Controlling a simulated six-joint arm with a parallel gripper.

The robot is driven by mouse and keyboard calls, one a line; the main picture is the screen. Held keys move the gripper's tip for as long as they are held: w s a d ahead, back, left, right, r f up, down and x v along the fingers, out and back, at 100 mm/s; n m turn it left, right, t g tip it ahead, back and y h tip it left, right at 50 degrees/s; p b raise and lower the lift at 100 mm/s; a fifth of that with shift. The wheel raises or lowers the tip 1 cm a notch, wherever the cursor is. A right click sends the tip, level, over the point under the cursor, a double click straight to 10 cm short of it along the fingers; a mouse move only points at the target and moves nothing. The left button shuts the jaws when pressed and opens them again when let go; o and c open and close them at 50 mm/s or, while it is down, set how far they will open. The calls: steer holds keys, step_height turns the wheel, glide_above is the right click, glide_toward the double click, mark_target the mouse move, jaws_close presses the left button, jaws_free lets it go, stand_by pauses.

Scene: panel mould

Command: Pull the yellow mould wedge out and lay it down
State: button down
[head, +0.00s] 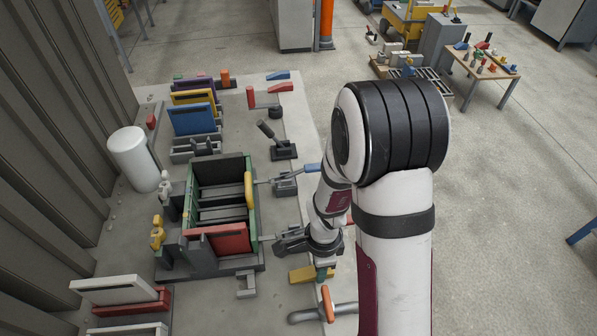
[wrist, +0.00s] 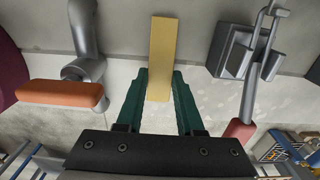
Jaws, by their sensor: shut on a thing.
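The yellow mould wedge (wrist: 163,45) is a flat, pale yellow bar. In the wrist view its near end sits between the green fingers of my gripper (wrist: 161,80), which is shut on it, and its far end points away from me. In the head view the wedge (head: 303,274) shows low over the pale table top, just left of the gripper fingers (head: 322,271). I cannot tell whether it touches the table. The mould (head: 256,222), a dark box with green sides and a red panel, stands to the left, apart from the wedge.
An orange-handled clamp (head: 327,303) is close in front of my gripper; its handle also shows at left in the wrist view (wrist: 62,93). A grey clamp with a red-tipped lever (wrist: 238,130) is at right there. A blue-handled clamp (head: 287,184) stands behind.

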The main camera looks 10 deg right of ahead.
steer(key=d+r, duration=0.8)
steer(key=d, duration=0.2)
steer(key=f, duration=0.8)
steer(key=shift+s, duration=0.25)
steer(key=shift+c, duration=2.3)
jaws_free()
step_height(320, 180, up, 16)
steer(key=s+a+r+n+y, duration=0.1)
steer(key=s+a+r+n, duration=0.3)
steer(key=s+a+n, duration=0.8)
steer(key=s+a, duration=0.1)
steer(key=s, duration=0.2)
steer(key=shift+a+r+y, duration=0.15)
steer(key=shift+r+y, duration=0.05)
steer(key=shift+y, duration=0.2)
